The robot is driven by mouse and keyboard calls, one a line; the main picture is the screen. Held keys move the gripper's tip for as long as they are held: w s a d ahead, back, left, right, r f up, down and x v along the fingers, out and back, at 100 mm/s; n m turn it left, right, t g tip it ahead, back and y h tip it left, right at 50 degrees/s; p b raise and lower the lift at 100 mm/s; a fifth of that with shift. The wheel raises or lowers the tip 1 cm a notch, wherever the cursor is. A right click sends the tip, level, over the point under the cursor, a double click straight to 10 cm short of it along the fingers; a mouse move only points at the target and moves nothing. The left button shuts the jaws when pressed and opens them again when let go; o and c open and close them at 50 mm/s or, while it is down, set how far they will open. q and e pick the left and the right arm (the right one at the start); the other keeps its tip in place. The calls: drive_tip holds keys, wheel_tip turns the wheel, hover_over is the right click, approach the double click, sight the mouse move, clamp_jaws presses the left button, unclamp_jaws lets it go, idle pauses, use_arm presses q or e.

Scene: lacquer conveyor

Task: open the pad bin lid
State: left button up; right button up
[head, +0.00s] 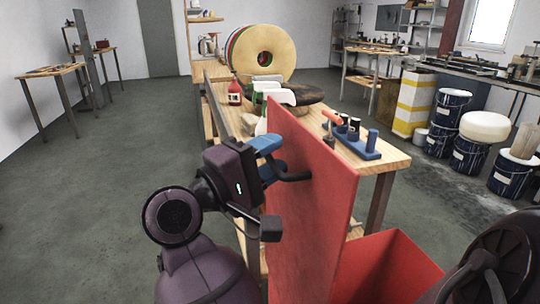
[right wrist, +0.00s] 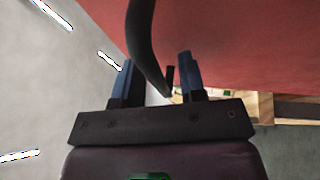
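The red pad bin (head: 395,272) is at the bottom right in the head view. Its red lid (head: 318,200) stands up steeply and its broad face fills the middle; it also fills the top right of the right wrist view (right wrist: 240,40). A black curved handle (head: 296,177) sticks out from the lid's left side. My right gripper (head: 273,158) is at this handle, its blue fingers apart. In the right wrist view the handle (right wrist: 143,45) passes between the fingers, with gaps visible beside it. My left gripper is not in view.
Behind the lid is a wooden workbench (head: 390,160) with a blue rack (head: 358,146), a red bottle (head: 235,93) and large upright discs (head: 262,55). Paint buckets (head: 470,155) stand at the right. The floor at the left is open.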

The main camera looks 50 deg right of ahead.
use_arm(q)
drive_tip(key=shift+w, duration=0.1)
use_arm(e)
clamp_jaws()
drive_tip(key=shift+w+a+f, duration=0.1)
drive_tip(key=shift+a, duration=0.05)
use_arm(q)
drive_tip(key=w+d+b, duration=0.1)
drive_tip(key=b, duration=0.2)
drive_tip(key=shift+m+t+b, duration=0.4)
use_arm(e)
drive_tip(key=w+a+f+n+h, duration=0.1)
drive_tip(key=w+a+h, duration=0.1)
drive_tip(key=w+a, duration=0.2)
drive_tip(key=a, duration=0.3)
drive_tip(key=shift+w+a+f+n, duration=0.15)
drive_tip(key=shift+w+f+n, duration=0.15)
drive_tip(key=shift+f, duration=0.1)
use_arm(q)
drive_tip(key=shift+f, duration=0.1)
